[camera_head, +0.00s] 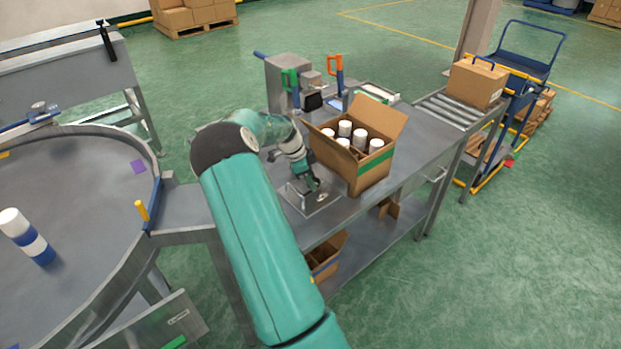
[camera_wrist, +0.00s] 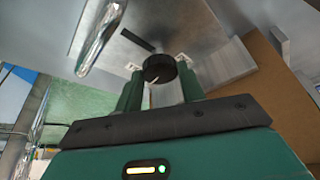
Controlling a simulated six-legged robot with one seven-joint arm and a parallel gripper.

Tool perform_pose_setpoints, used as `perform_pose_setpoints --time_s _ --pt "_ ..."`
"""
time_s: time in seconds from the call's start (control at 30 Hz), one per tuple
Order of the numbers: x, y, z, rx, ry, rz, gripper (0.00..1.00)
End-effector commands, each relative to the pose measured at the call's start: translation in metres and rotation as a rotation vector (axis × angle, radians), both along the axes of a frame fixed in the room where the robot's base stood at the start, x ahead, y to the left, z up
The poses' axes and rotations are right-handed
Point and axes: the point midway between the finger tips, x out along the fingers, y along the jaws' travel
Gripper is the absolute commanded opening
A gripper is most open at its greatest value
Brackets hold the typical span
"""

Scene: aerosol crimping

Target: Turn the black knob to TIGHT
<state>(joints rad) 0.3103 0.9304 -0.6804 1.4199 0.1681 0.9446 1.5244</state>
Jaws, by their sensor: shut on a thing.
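In the wrist view the black knob (camera_wrist: 159,68) stands on a grey metal plate, with a pale pointer line on its face. Small pale labels lie on the plate at either side of it, too small to read. The two green fingers of my gripper (camera_wrist: 160,88) are on either side of the knob and shut on it. In the head view my gripper (camera_head: 312,186) is down at the metal plate (camera_head: 322,200) on the bench, left of the open carton. The knob is hidden there by my gripper.
An open carton (camera_head: 352,174) with several white-capped cans stands close to the right of my gripper. A round table (camera_head: 85,220) with a blue-and-white can is at left.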

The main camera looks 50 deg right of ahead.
Motion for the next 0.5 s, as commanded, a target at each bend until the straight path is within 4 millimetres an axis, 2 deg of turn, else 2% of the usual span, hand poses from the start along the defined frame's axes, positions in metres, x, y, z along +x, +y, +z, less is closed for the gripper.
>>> perform_pose_setpoints --time_s 0.5 --pt "0.0016 -0.0002 -0.0006 0.001 -0.002 -0.091 0.16"
